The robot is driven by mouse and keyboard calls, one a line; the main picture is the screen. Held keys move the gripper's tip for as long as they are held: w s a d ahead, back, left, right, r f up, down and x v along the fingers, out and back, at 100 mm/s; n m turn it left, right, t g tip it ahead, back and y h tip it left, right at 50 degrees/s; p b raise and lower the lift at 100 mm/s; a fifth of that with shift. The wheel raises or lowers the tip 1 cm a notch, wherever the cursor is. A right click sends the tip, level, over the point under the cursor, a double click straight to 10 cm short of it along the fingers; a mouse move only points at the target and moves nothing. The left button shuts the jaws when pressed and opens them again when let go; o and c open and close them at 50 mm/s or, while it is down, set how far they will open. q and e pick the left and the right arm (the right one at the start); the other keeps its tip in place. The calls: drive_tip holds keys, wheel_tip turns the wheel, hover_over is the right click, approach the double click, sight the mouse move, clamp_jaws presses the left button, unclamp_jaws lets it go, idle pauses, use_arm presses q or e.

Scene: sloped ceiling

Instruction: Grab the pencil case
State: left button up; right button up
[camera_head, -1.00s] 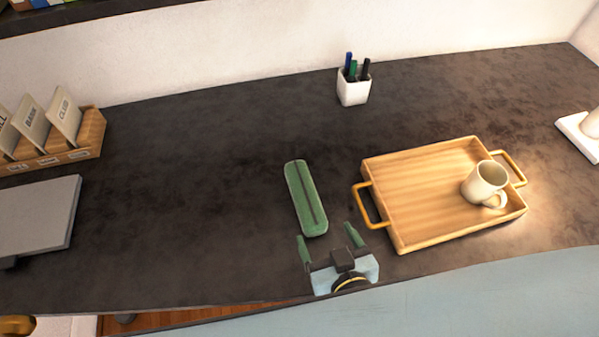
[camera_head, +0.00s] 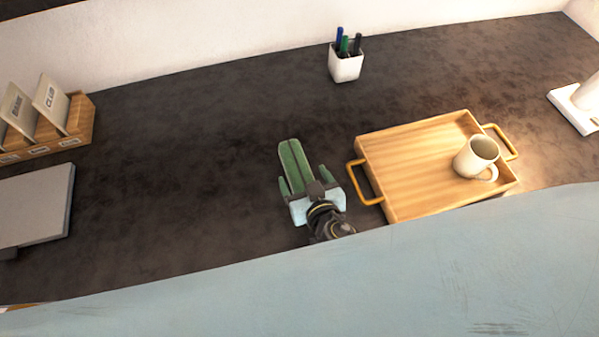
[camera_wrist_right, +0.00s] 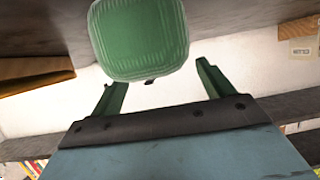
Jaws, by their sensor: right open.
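The green pencil case (camera_head: 291,155) lies lengthwise on the dark desk, left of the wooden tray. My right gripper (camera_head: 304,183) is open over its near end, with one green finger on each side of the case. The gripper body hides that near end in the head view. In the right wrist view, the case's rounded end (camera_wrist_right: 139,38) shows beyond the two spread fingers (camera_wrist_right: 160,85), with gaps on both sides. I cannot tell whether a finger touches it. My left gripper is not in view.
A wooden tray (camera_head: 400,196) with yellow handles holds a white mug (camera_head: 474,157) at the right. A white pen cup (camera_head: 346,67) stands at the back. A grey laptop-like slab (camera_head: 35,207) and a wooden card holder (camera_head: 79,118) are at the left. Desk left of the case is clear.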

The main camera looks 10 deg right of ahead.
sight(300, 175)
drive_tip(key=shift+x, duration=1.2)
drive_tip(key=c, duration=1.2)
drive_tip(key=shift+o, duration=0.2)
